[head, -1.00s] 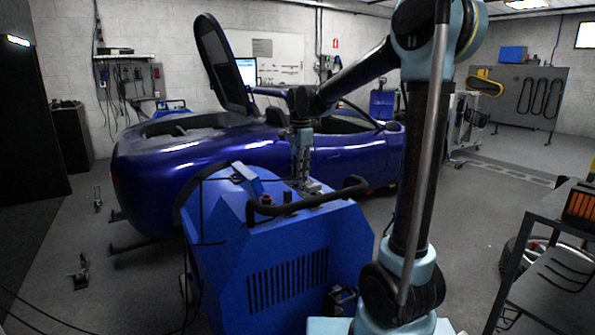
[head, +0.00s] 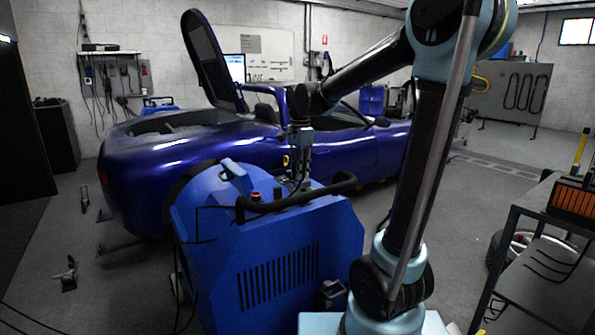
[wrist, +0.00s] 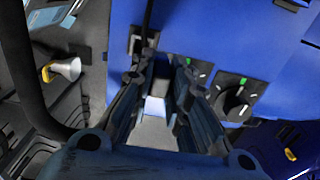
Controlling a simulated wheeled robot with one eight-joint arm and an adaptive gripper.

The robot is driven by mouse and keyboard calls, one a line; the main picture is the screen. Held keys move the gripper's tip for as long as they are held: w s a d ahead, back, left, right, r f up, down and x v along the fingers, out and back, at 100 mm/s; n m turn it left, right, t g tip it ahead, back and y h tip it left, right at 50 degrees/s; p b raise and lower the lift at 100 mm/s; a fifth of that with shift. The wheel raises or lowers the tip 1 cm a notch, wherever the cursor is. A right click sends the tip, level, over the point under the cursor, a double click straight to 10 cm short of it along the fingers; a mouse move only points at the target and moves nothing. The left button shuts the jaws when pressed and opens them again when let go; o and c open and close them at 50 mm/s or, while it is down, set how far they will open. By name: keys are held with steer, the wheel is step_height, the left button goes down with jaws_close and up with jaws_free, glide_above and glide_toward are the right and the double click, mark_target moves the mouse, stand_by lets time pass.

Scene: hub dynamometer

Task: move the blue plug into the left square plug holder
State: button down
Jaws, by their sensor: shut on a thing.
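My gripper (head: 300,178) is over the top of the blue dynamometer cabinet (head: 290,240), behind its black handle bar. In the wrist view my gripper (wrist: 160,78) has its two dark fingers close together, shut on a small piece with a pale blue-white face (wrist: 155,106). I take this piece for the blue plug; the fingers hide most of it. A small black square fitting (wrist: 142,42) with a dark cable is just beyond the fingertips on the blue panel. I cannot tell whether it is the left square plug holder, or whether the held piece touches it.
Black dials with green marks (wrist: 234,100) lie right of the fingers. A yellow-and-white part (wrist: 62,70) is at the left. The black handle bar (head: 295,200) crosses in front of my gripper. The blue car (head: 190,160) stands behind, and a dark shelf cart (head: 545,225) at the right.

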steer(key=shift+s+d+f, duration=0.25)
steer(key=shift+s+d, duration=0.15)
steer(key=shift+s, duration=0.15)
steer(key=shift+s+d+f, duration=0.2)
steer(key=shift+s+d, duration=0.15)
steer(key=shift+s, duration=0.15)
steer(key=shift+s+a, duration=0.1)
steer(key=shift+s, duration=0.1)
stand_by(0.3)
steer(key=shift+f, duration=1.45)
stand_by(0.3)
steer(key=c, duration=1.5)
jaws_free()
steer(key=shift+o, duration=0.2)
